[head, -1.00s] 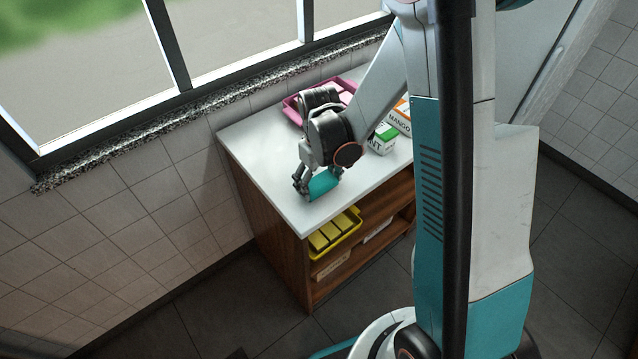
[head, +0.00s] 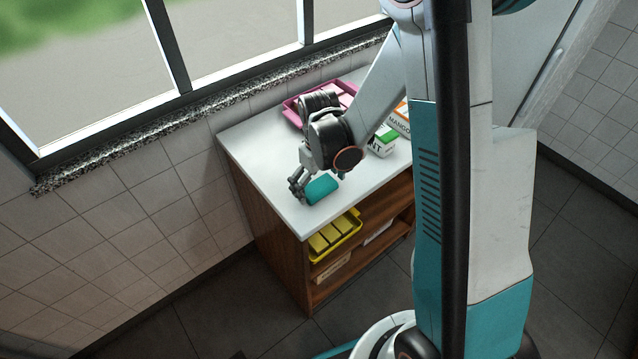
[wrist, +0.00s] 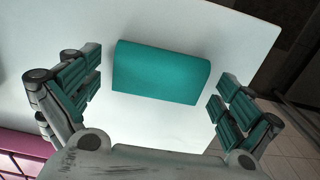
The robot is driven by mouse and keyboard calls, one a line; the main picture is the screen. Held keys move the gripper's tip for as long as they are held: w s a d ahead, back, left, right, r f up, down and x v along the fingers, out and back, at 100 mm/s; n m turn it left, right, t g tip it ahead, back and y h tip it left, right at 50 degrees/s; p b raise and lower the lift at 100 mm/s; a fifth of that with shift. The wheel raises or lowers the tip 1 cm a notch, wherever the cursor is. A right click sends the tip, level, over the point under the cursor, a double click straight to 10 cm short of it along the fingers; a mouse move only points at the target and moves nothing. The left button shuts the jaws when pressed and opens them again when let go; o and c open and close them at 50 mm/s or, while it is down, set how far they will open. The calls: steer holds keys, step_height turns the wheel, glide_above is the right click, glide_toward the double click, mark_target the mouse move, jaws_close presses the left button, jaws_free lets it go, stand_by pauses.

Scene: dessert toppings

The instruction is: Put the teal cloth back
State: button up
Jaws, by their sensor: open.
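The teal cloth (head: 322,190) lies as a folded or rolled block on the white top of the wooden cabinet, near its front left corner. In the wrist view the cloth (wrist: 160,73) lies ahead of my gripper, between the two spread fingers and apart from both. My gripper (head: 317,180) is open and empty, right beside the cloth. In the wrist view, clear white surface shows between each finger of my gripper (wrist: 156,92) and the cloth.
A pink tray (head: 292,112) stands at the back of the cabinet top (head: 252,141), against the window wall. Cartons (head: 382,140), one marked MANGO, stand to the right. A yellow tray (head: 349,241) with yellow blocks sits on the shelf below. The top's left part is clear.

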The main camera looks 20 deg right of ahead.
mark_target(319, 186)
step_height(319, 186, up, 12)
steer(key=p, duration=0.4)
steer(key=s+r+m+t, duration=0.3)
steer(key=s+r+t, duration=0.4)
steer(key=s+r, duration=0.8)
steer(key=shift+r+m, duration=0.3)
steer(key=shift+r, duration=0.15)
